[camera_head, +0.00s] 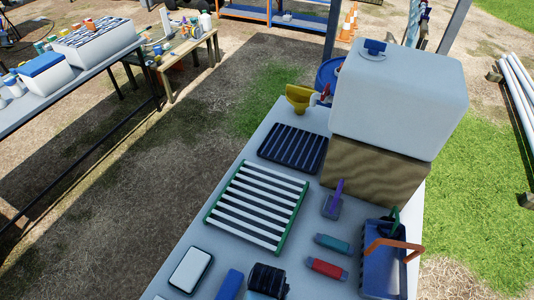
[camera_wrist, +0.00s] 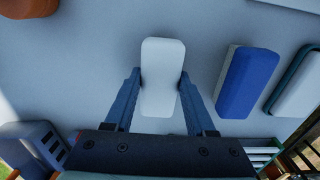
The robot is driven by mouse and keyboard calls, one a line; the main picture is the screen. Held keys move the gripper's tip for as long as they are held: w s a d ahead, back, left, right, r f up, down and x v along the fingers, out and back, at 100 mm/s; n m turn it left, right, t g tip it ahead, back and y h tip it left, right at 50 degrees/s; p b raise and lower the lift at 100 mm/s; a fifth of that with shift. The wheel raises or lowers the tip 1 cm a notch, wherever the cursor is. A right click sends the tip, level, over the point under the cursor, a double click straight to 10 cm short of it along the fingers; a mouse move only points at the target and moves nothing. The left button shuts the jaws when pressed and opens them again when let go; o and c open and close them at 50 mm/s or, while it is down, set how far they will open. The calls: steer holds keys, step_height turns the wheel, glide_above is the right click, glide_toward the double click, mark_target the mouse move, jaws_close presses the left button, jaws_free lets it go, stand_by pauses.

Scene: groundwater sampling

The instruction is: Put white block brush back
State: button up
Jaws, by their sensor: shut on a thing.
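The white block brush (camera_wrist: 161,80) is a pale, rounded oblong block seen from above in the wrist view. My gripper (camera_wrist: 160,88) is shut on it, with one blue finger along each long side near its lower half. The far end of the block sticks out past the fingertips. The bench lies close below it; I cannot tell whether the block touches the bench. In the head view my dark wrist and gripper (camera_head: 267,279) are at the bottom edge, and the block is not clearly seen there.
A blue block (camera_head: 230,284) lies beside my gripper. A white dark-rimmed rectangular item (camera_head: 190,271) lies past it. Red (camera_head: 326,268) and teal (camera_head: 332,243) items, a slatted rack (camera_head: 232,200) and a blue basket (camera_head: 370,274) with an orange handle share the bench.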

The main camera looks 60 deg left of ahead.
steer(key=shift+f, duration=0.1)
steer(key=o, duration=1.2)
step_height(320, 180, up, 12)
steer(key=shift+r, duration=0.15)
